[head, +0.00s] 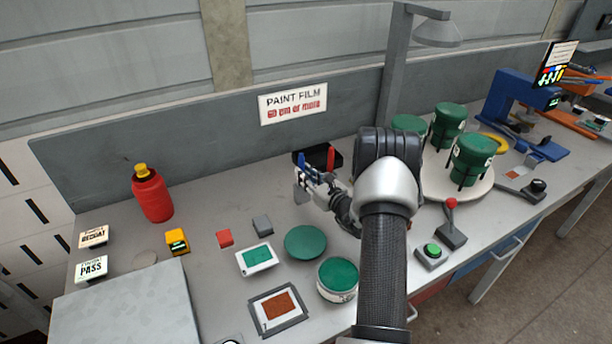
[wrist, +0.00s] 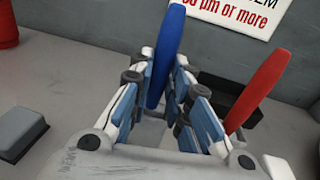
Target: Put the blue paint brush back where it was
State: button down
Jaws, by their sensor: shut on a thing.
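The blue paint brush (wrist: 166,55) stands nearly upright between the fingers of my gripper (wrist: 160,95) in the wrist view. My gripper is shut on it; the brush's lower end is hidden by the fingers. In the head view my gripper (head: 313,186) is at the back middle of the bench, just in front of a black holder (head: 313,154). The holder also shows in the wrist view (wrist: 228,97), behind and to the right of the fingers. A red brush (wrist: 259,88) leans to the right of my gripper; it also shows in the head view (head: 331,158).
An open green paint can (head: 338,279) and a green lid (head: 305,242) stand in front. Green paint cups (head: 472,160) on a round turntable stand to the right. A red bottle (head: 151,193) is at the left. The back wall carries a paint film sign (head: 293,103).

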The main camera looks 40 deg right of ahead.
jog(key=shift+f+b, duration=0.3)
jog(key=shift+f, duration=0.1)
jog(key=c, duration=1.4)
grip_release()
jog(key=shift+s, duration=0.1)
jog(key=s, duration=0.8)
jog(key=s+a, duration=0.1)
jog(key=s, duration=0.2)
jog(key=shift+s+r, duration=0.3)
jog(key=shift+s, duration=0.1)
